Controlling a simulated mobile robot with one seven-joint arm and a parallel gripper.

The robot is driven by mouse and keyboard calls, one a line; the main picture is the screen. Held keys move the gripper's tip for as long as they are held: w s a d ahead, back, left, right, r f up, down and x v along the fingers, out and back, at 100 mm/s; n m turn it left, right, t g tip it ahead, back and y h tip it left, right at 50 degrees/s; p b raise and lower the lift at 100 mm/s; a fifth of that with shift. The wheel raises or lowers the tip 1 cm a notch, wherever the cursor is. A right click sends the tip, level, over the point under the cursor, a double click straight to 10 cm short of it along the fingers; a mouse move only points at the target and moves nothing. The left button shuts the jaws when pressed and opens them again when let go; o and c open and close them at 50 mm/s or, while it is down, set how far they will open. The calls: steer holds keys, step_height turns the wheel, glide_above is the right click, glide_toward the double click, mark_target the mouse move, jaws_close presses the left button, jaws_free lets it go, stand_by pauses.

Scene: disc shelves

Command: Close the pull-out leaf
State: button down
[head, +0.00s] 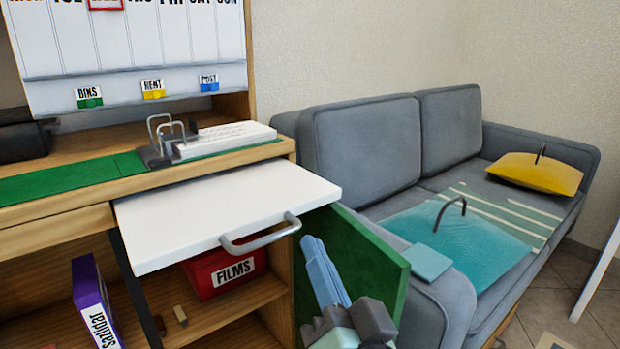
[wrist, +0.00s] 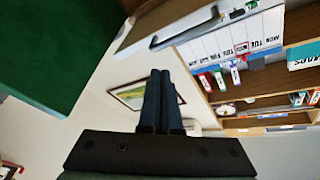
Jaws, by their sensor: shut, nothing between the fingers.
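The pull-out leaf (head: 220,205) is a white board that sticks out from under the cabinet's top in the head view. A grey bar handle (head: 262,238) is on its front edge. In the wrist view the leaf (wrist: 165,20) shows tilted at the top, with its handle (wrist: 185,32) seen dark. My gripper (head: 312,243) is below and to the right of the handle, apart from it as far as I can tell. Its fingers (wrist: 160,75) are together and empty in the wrist view.
An open green door panel (head: 365,262) stands right behind my gripper; it also fills the wrist view's upper left (wrist: 55,50). A red FILMS box (head: 222,272) and a purple box (head: 93,305) sit on shelves below. A grey sofa (head: 365,150) stands at right.

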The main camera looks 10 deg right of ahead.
mark_target(249, 188)
steer(key=s+d+f+m+g+p, duration=0.15)
steer(key=s+d+m+p, duration=0.35)
steer(key=s+m+p, duration=0.7)
steer(key=w+a+p, duration=0.1)
steer(key=w+a, duration=0.1)
steer(key=w, duration=0.6)
steer(key=w+a+n+p, duration=0.1)
steer(key=w+a, duration=0.2)
steer(key=w, duration=0.5)
steer(key=shift+r+n, duration=0.3)
steer(key=shift+g, duration=0.25)
steer(key=w+a, duration=0.2)
steer(key=w, duration=0.2)
steer(key=w+a, duration=0.3)
steer(key=w, duration=0.2)
steer(key=w+a, duration=0.3)
steer(key=w, duration=0.2)
steer(key=shift+a, duration=0.1)
steer(key=shift+w+a+r, duration=0.15)
steer(key=shift+w+r, duration=0.05)
steer(key=shift+r, duration=0.1)
